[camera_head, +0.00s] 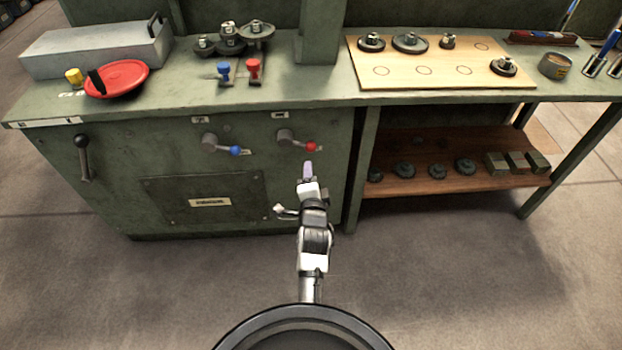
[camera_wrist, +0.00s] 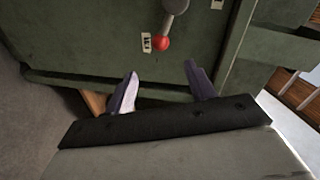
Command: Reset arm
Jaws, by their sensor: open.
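My arm reaches out from the bottom middle of the head view toward the front of the green cabinet (camera_head: 100,155). My gripper (camera_head: 307,170) is at its end, just below the red-knobbed lever (camera_head: 300,142). In the wrist view the two pale fingers of my gripper (camera_wrist: 160,85) stand apart with nothing between them. The red knob (camera_wrist: 163,43) shows beyond and above the fingertips, apart from them. A blue-knobbed lever (camera_head: 222,145) is to the left on the same cabinet front.
A dark handle (camera_head: 83,157) is at the cabinet's left. On top are a red dish (camera_head: 120,77), a grey box (camera_head: 95,48) and stacked gears. At right, a wooden board (camera_head: 430,72) holds several round parts, above a shelf (camera_head: 430,180) of parts. The floor in front is clear.

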